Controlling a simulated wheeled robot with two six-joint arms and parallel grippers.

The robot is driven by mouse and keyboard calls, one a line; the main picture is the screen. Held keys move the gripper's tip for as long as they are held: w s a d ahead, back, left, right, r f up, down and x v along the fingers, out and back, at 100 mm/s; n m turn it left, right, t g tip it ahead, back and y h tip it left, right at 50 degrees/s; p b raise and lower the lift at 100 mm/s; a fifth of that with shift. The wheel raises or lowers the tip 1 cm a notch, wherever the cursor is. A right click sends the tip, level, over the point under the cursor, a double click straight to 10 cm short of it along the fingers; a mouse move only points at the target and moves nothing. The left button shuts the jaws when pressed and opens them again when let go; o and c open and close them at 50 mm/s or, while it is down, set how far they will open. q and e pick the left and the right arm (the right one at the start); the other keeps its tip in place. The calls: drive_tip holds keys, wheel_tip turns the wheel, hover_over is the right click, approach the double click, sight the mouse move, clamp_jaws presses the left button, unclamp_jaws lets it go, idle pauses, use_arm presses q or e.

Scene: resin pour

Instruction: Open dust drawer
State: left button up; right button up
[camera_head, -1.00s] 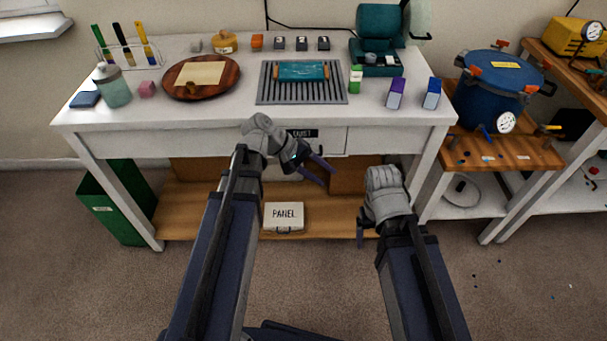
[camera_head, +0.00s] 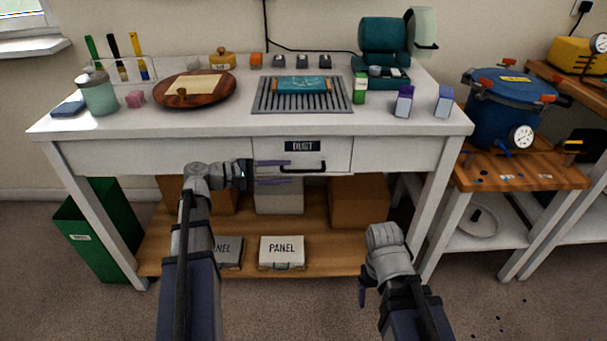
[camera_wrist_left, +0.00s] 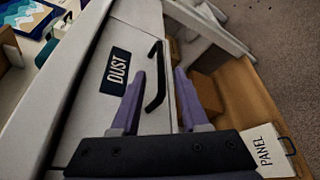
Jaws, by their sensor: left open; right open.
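The dust drawer (camera_head: 338,156) is a white front under the tabletop, with a black DUST label and a dark bar handle (camera_head: 296,170). It looks shut, its front level with the apron beside it. My left gripper (camera_head: 274,171) is open and points right, its purple fingers just in front of the drawer at the handle's left end. In the left wrist view the handle (camera_wrist_left: 154,78) lies ahead of the fingertips, near the gap between them; contact cannot be told. The DUST label (camera_wrist_left: 116,72) also shows there. My right gripper (camera_head: 362,289) is open, low and right of the drawer, holding nothing visible.
The white table (camera_head: 130,118) carries a grille (camera_head: 262,101), a wooden round tray (camera_head: 215,98) and several small items. Its lower shelf (camera_head: 330,262) holds boxes and a PANEL case (camera_head: 282,252). A green bin (camera_head: 90,255) stands left. The floor in front looks clear.

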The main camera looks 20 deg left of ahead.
sight(299, 172)
use_arm(q)
drive_tip(key=b+x, duration=0.1)
drive_tip(key=x, duration=0.5)
drive_tip(key=shift+w+d+f, duration=0.15)
drive_tip(key=shift+d, duration=0.15)
clamp_jaws()
idle(1.2)
